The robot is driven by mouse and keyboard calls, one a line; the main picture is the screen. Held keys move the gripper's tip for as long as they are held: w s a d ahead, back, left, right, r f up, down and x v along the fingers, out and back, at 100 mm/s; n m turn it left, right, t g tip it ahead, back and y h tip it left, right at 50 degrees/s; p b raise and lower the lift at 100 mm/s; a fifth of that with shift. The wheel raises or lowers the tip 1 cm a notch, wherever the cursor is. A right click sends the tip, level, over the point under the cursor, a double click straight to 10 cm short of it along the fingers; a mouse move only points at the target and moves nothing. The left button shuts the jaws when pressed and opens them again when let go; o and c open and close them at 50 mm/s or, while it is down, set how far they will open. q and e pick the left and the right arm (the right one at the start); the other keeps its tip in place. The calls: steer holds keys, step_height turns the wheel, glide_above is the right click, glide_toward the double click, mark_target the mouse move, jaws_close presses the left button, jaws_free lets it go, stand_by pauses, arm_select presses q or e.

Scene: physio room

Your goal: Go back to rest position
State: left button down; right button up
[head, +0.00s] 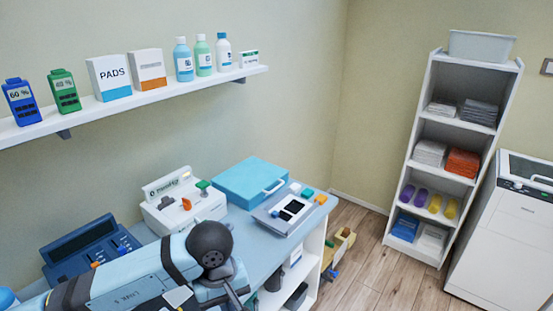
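My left arm comes in from the lower left, over the front of the blue worktop (318,211). Its dark round joint is near the middle of the bottom edge. Dark end parts of my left gripper (236,296) seem to show just below that joint, partly cut by the picture's edge. I cannot make out its fingertips or anything held. My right arm and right gripper are not in view.
On the worktop stand a dark blue device (88,250), a white machine (182,206), a light blue case (250,183) and a grey tablet-like unit (284,211). A wall shelf (160,101) hangs above. A shelf rack (408,190) and white cabinet (507,240) stand right.

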arm_select(q)
steer(key=s+d+r+n+g+h+p, duration=0.1)
steer(key=s+d+r+n+g+h, duration=0.2)
steer(key=s+d+n+h, duration=0.4)
steer(key=s+d+r+n+g+h+p, duration=0.1)
steer(key=s+d+r+n+g+h, duration=0.15)
steer(key=d+n+h, duration=0.5)
steer(key=w+a+r+n+t+h, duration=0.1)
steer(key=w+a+n+t+h, duration=0.2)
steer(key=n+t, duration=0.55)
steer(key=w+a+n+t+h, duration=0.2)
steer(key=w+a+n+t, duration=0.15)
steer(key=n+t, duration=0.5)
steer(key=a+f+n+t+y+p, duration=0.1)
steer(key=a+f+n+t+y, duration=0.65)
steer(key=n, duration=0.95)
steer(key=s+a+f+n+g+y, duration=0.4)
steer(key=s+a+f+n+y, duration=0.1)
steer(key=f+n, duration=0.3)
steer(key=s+a+f+n+g+y, duration=0.3)
steer(key=s+a+f+n+y, duration=0.1)
steer(key=f+n, duration=0.3)
step_height(320, 180, down, 2)
steer(key=shift+s+a+f+n+g+y+p, duration=0.15)
steer(key=shift+s+a+n+g+y+p, duration=0.25)
steer(key=shift+s+a, duration=0.3)
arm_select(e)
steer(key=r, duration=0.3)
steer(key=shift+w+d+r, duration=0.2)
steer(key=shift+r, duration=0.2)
